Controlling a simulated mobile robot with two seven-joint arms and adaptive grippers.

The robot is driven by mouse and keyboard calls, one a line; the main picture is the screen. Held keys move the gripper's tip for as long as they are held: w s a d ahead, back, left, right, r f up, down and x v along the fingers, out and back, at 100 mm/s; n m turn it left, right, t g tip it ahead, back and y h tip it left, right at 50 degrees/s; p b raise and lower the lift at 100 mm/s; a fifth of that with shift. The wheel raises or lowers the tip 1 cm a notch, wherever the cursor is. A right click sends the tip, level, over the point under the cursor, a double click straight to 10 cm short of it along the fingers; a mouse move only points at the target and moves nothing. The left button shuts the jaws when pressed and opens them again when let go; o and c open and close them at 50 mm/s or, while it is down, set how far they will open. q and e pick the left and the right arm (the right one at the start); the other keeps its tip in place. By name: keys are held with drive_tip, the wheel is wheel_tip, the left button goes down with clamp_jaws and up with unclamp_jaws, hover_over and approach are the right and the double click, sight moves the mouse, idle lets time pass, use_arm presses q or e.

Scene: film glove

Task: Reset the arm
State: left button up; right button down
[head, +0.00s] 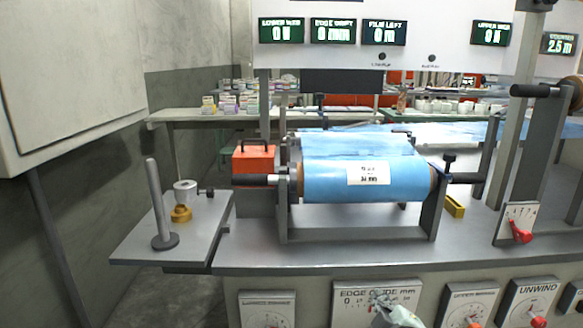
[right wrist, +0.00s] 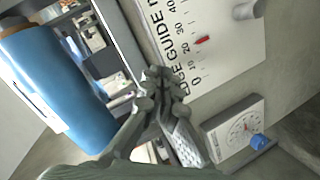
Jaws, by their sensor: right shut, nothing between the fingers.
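My right gripper (head: 392,310) shows at the bottom of the head view, in front of the edge guide panel (head: 352,298) on the machine's front. In the right wrist view its fingers (right wrist: 158,92) are closed together with nothing between them. There the edge guide scale (right wrist: 205,45) with its red pointer lies just beyond the fingertips, and the blue film roll (right wrist: 62,85) is at the left. Whether the fingers touch the panel I cannot tell. My left gripper is in neither view.
The blue film roll (head: 330,182) sits in its stand on the machine top. A side shelf (head: 140,245) holds an upright grey post (head: 158,205). Dials, including the unwind panel (head: 530,302), line the front. A red lever (head: 520,232) is at the right.

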drive_tip(key=s+d+f+m+g, duration=0.2)
drive_tip(key=s+f+m+g, duration=0.1)
drive_tip(key=s+f, duration=0.5)
drive_tip(key=s+d+f+m+g, duration=0.3)
drive_tip(key=s+f, duration=0.5)
drive_tip(key=s, duration=0.3)
drive_tip(key=s+d+f+m+g, duration=0.2)
drive_tip(key=s+f+g, duration=0.3)
drive_tip(key=s, duration=0.5)
wheel_tip(320, 180, down, 3)
drive_tip(key=shift+d+r+m+h, duration=0.1)
drive_tip(key=shift+d+m+h, duration=0.3)
drive_tip(key=shift+m, duration=0.2)
drive_tip(key=shift+d, duration=0.1)
